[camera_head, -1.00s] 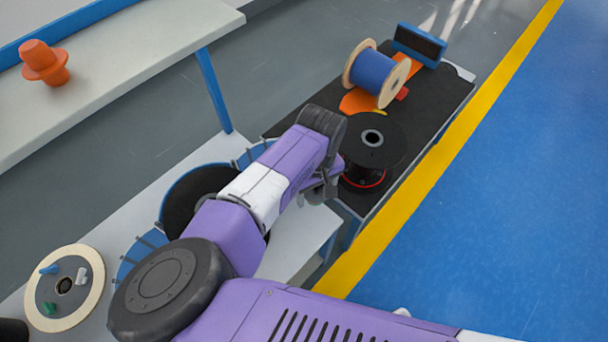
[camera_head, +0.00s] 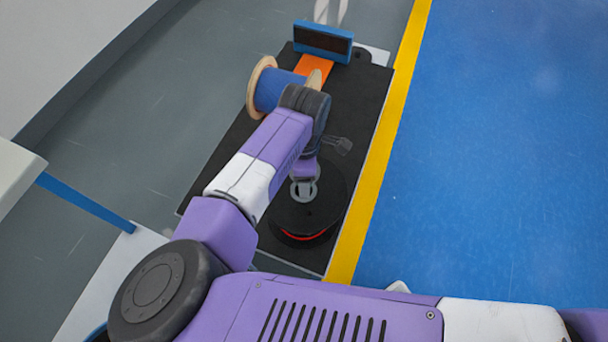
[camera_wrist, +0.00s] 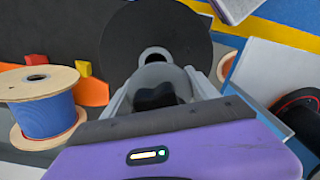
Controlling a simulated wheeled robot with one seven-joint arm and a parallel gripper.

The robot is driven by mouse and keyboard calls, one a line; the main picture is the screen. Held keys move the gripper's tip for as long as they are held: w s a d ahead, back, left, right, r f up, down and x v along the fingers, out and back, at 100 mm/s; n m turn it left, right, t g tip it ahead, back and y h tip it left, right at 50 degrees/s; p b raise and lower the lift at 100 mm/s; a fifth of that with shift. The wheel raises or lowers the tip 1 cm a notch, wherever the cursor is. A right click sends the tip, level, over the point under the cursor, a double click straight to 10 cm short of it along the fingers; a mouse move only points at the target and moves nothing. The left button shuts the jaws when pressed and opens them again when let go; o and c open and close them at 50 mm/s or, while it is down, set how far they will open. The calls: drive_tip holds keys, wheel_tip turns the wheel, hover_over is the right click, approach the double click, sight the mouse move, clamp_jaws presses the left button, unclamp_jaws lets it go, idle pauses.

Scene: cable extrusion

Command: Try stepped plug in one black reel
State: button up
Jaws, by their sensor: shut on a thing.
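A black reel (camera_head: 318,218) with a round top flange and a red line low down stands upright at the cart's near end. My gripper (camera_head: 303,188) is over its centre in the head view. In the wrist view the black disc (camera_wrist: 190,35) and its pale hub ring (camera_wrist: 156,54) lie just beyond my grey fingers (camera_wrist: 158,85). A dark piece (camera_wrist: 157,97) shows between the fingers, which are shut. Its shape is mostly hidden, so I cannot tell whether it is the stepped plug or whether it touches the hub.
Yellow (camera_wrist: 84,68) and red (camera_wrist: 36,59) blocks show in the wrist view. Blue floor lies right of the yellow line (camera_head: 384,130).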

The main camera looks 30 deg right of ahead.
drive_tip(key=n, duration=0.3)
drive_tip(key=n+b, duration=0.1)
drive_tip(key=n, duration=0.1)
drive_tip(key=shift+w+d+f+n, duration=0.25)
drive_tip(key=shift+w+d+n, duration=0.05)
drive_tip(key=shift+w+d, duration=0.05)
drive_tip(key=n+b, duration=0.1)
drive_tip(key=n, duration=0.5)
drive_tip(key=shift+w+f+n, duration=0.1)
drive_tip(key=shift+n, duration=0.3)
drive_tip(key=n, duration=0.7)
drive_tip(key=shift+b, duration=0.4)
drive_tip(key=n, duration=0.3)
drive_tip(key=shift+a, duration=0.1)
drive_tip(key=n, duration=0.4)
drive_tip(key=shift+n+b, duration=0.3)
drive_tip(key=shift+f+b, duration=2.15)
drive_tip(key=shift+f, duration=0.75)
drive_tip(key=shift+f+b, duration=0.45)
drive_tip(key=shift+f, duration=0.35)
drive_tip(key=o, duration=1.6)
